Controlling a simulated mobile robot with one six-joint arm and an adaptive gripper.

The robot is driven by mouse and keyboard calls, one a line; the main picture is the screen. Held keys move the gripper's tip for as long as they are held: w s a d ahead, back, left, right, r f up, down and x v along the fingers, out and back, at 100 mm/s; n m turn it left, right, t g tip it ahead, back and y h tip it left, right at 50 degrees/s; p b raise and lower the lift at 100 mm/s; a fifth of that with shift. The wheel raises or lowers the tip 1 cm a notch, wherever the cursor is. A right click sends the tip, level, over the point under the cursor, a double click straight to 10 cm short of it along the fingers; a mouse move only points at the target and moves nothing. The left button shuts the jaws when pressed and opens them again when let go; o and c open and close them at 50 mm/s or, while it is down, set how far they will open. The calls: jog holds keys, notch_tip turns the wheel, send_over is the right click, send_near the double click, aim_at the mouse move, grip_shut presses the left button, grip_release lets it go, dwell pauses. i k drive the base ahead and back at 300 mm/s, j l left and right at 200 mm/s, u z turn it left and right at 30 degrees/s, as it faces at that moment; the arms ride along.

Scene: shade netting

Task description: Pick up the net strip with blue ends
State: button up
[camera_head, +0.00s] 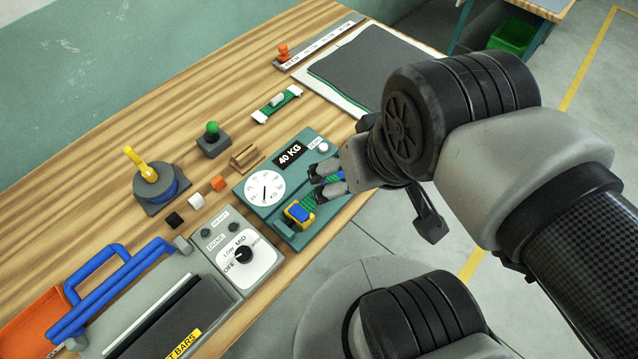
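A strip with green netting lies on the teal scale unit (268,213) at the table's near edge. Its near end (299,212) shows blue with yellow around it. My gripper (318,182) is over this strip, coming in from the right. Its two dark-tipped fingers are apart in the picture, and a bit of green shows between them. I cannot tell whether they touch the strip. Another green net strip (277,104), with white ends and a grey piece on its middle, lies farther back on the table.
A control box with a dial (244,254) and a bar sealer with a blue handle (115,270) stand at the left. A yellow lever (143,165), a green-knobbed block (212,138) and small cubes stand behind. A dark mat (375,70) lies at the back right.

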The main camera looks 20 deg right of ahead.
aim_at(302, 210)
jog(key=u, duration=2.7)
jog(key=z, duration=0.45)
jog(key=k+l+z, duration=0.1)
jog(key=z, duration=0.3)
jog(key=l+z, duration=0.1)
jog(key=z, duration=0.35)
jog(key=k+l+z, duration=0.1)
jog(key=z, duration=0.35)
jog(key=l+z, duration=0.1)
jog(key=z, duration=0.3)
jog(key=i+l+u, duration=0.2)
jog(key=l, duration=0.3)
jog(key=l+u, duration=0.2)
jog(key=l, duration=0.3)
jog(key=l+u, duration=0.15)
jog(key=l, duration=0.4)
jog(key=u, duration=1.1)
jog(key=i+l, duration=0.05)
